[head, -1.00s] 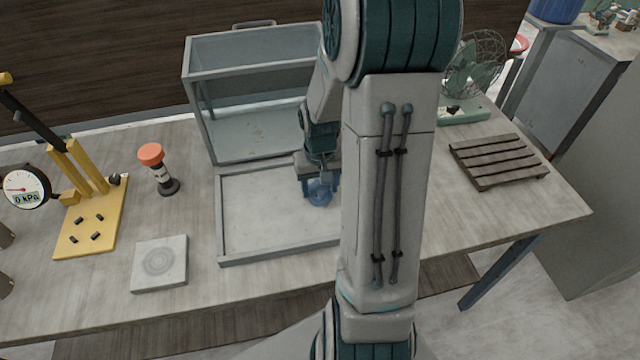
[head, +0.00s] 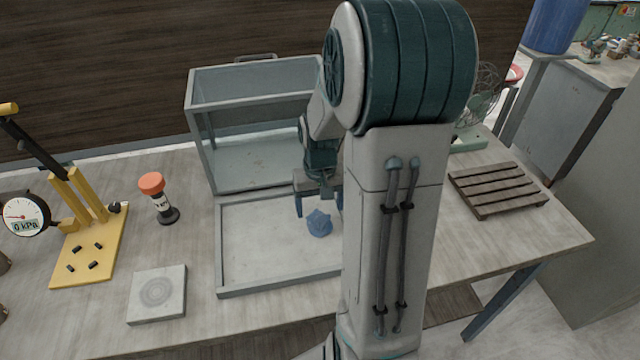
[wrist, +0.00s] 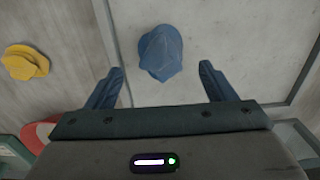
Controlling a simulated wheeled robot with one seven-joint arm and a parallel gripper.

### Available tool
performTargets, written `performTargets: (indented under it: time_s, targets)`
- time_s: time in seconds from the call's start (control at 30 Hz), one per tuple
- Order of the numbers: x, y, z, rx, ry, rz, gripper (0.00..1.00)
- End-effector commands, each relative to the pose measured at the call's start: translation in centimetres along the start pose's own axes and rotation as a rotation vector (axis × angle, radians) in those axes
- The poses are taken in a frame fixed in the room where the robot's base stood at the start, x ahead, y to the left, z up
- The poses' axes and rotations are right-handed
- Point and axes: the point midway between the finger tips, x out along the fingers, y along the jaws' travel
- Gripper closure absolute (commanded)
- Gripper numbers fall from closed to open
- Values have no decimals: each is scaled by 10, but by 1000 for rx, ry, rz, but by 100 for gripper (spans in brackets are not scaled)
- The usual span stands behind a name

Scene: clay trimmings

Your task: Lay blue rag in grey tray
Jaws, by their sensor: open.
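The blue rag (head: 319,222) lies crumpled on the floor of the shallow grey tray (head: 219,245), towards its right side. My gripper (head: 319,207) is open and empty, just behind and above the rag. In the wrist view the rag (wrist: 161,53) lies beyond the spread fingertips (wrist: 162,68), with clear space between it and each finger. The tray's rim (wrist: 306,70) also shows there. My arm hides the tray's right edge in the head view.
A glass-sided box (head: 205,150) stands behind the tray. A slatted wooden rack (head: 498,190) is at right. A yellow cloth (wrist: 25,62) and something red (wrist: 38,132) lie outside the tray.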

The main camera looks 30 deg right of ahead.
Motion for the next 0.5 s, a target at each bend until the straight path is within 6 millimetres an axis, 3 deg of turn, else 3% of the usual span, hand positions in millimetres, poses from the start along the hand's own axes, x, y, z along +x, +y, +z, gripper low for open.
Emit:
performTargets:
  time_s: [0.2,0.5]
  targets:
    - [-48,0,-1,0,7,1,23]
    - [-80,-3,2,-6,6,1,23]
